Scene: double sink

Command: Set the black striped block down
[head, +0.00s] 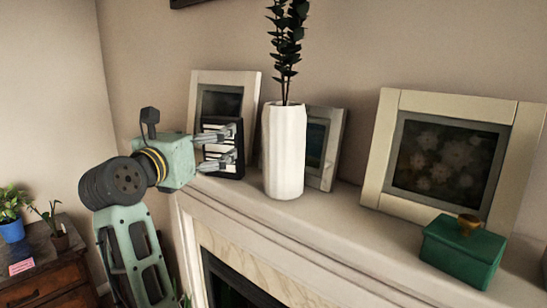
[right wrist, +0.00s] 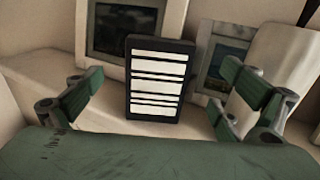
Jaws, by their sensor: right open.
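The black striped block (head: 209,125), a dark upright slab with white bars, stands on the mantel shelf (head: 325,215) at the left, before a picture frame. In the right wrist view the block (right wrist: 157,80) stands upright, its striped face toward me. My right gripper (head: 232,145) reaches in from the left in the head view and partly covers the block. In the right wrist view my right gripper (right wrist: 162,85) is open, its fingers well apart on either side of the block, with gaps showing. My left gripper is not in view.
A white vase (head: 284,150) with a dark plant stands just right of the block, before a small frame (head: 333,150). A pale frame (head: 248,82) leans behind the block. A large frame (head: 375,165) and a green box (head: 460,255) are farther right. Some shelf between is clear.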

